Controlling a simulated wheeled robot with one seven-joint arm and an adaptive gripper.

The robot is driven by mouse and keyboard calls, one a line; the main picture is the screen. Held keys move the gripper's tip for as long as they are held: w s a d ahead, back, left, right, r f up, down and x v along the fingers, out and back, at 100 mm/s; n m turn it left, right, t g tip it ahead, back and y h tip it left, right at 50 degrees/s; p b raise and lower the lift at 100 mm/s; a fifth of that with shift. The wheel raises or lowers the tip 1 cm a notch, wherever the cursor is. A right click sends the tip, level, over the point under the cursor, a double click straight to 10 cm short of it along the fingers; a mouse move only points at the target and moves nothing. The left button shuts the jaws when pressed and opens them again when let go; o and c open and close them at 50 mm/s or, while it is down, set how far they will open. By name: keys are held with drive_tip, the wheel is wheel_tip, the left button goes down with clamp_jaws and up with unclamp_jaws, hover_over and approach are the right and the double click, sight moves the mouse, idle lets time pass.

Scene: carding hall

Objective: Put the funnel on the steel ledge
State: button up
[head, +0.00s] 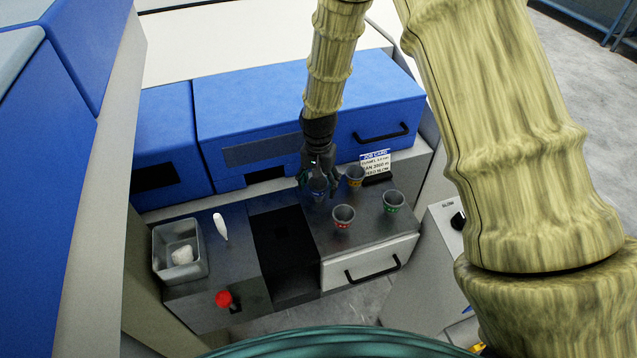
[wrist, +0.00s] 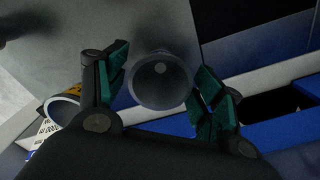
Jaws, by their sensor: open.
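My gripper (head: 319,178) is open, pointing down at the back of the steel top. A grey funnel with a blue band (head: 319,189) is between its fingers. In the wrist view this funnel (wrist: 160,82) shows its round mouth and small hole between the teal pads; I cannot tell whether they touch it. Other grey funnels stand nearby: yellow-banded (head: 355,176), red-banded (head: 343,216) and green-banded (head: 393,201). The steel ledge (head: 190,238) is the grey top left of a dark recess; I cannot tell whether its name covers the right part too.
A grey bin (head: 160,263) with white fluff, a white pointed object (head: 221,227) and a red knob (head: 223,298) are on the left. A job card (head: 375,162) stands behind the funnels. Blue housings (head: 300,100) close the back. The dark recess (head: 283,250) splits the top.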

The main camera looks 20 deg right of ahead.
drive_tip(key=shift+r, duration=0.25)
wheel_tip(320, 180, up, 12)
drive_tip(key=b, duration=0.3)
drive_tip(key=shift+b, duration=0.4)
